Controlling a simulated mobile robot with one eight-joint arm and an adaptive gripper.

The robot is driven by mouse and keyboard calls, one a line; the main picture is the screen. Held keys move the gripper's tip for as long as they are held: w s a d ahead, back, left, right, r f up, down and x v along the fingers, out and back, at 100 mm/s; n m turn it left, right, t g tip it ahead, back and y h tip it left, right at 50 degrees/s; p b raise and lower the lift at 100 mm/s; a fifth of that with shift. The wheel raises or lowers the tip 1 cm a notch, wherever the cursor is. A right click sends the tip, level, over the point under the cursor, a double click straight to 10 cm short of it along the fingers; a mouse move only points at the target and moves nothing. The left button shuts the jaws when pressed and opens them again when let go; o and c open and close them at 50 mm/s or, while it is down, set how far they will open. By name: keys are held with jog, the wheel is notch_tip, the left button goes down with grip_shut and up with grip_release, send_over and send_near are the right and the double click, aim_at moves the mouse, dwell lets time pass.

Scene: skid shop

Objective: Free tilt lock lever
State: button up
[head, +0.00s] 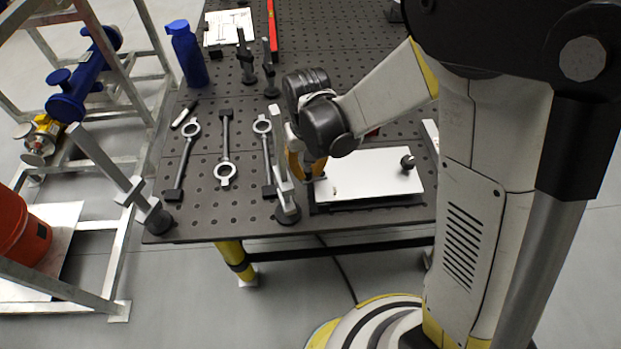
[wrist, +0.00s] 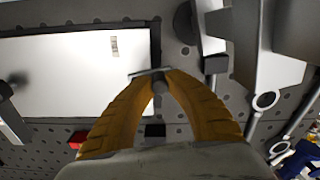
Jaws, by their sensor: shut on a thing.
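My gripper (head: 307,174) reaches down at the left edge of a white plate (head: 370,178) on the perforated table. In the wrist view its yellow fingers (wrist: 161,84) meet around a small grey lever (wrist: 147,73) with a rounded dark end between the fingertips. The lever's thin bar lies at the edge of the white plate (wrist: 75,75). In the head view my wrist and fingers largely hide the lever. A dark knob (head: 408,162) stands at the plate's right side.
A grey upright post (head: 283,160) stands close left of my gripper. Ring-ended tools (head: 226,150) lie further left, with a blue bottle (head: 188,55) behind. Bare table (head: 350,70) shows behind my arm.

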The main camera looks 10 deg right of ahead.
jog(key=shift+s+d, duration=0.15)
jog(key=shift+s, duration=0.3)
jog(key=shift+s+d, duration=0.2)
jog(key=shift+s, duration=0.15)
jog(key=shift+b, duration=0.3)
jog(key=shift+s+d, duration=0.2)
jog(key=shift+s, duration=0.05)
jog(key=shift+d, duration=0.1)
